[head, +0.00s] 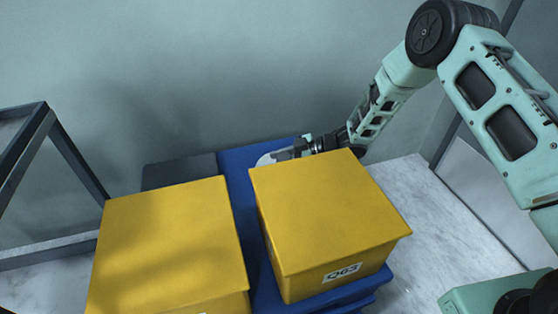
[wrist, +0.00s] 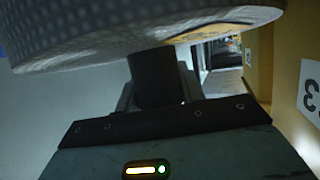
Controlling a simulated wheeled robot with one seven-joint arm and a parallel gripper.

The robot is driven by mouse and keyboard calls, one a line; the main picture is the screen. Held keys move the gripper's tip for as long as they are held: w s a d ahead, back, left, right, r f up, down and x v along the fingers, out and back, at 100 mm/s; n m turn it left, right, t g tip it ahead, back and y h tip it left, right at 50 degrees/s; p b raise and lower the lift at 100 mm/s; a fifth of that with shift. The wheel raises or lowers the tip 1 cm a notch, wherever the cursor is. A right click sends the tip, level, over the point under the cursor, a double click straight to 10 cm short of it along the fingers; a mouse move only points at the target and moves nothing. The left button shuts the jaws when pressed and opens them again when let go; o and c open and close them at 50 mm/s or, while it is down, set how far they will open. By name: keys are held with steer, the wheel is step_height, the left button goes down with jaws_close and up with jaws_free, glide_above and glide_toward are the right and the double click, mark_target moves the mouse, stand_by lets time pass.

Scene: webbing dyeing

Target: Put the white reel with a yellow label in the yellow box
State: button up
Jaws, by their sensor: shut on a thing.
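My gripper (head: 303,146) is behind the right yellow box (head: 325,205) in the head view, partly hidden by it. It is shut on a white reel (head: 274,157), of which only a part shows above the blue surface. In the wrist view the reel (wrist: 110,35) fills the top, held at the dark fingers (wrist: 155,78), with a yellow patch (wrist: 220,36) on its underside. The right box has a flat yellow top and a white label reading Q63 (head: 343,272). A second yellow box (head: 170,245) stands to its left; I cannot tell which is meant.
Both boxes are close together, with a narrow gap between them. The right one stands on a blue base (head: 262,285). A dark frame (head: 50,130) stands at the left. The pale floor (head: 410,210) is clear at the right.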

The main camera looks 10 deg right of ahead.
steer(key=o, duration=0.9)
steer(key=shift+f, duration=0.15)
steer(key=o, duration=0.4)
steer(key=shift+r, duration=0.2)
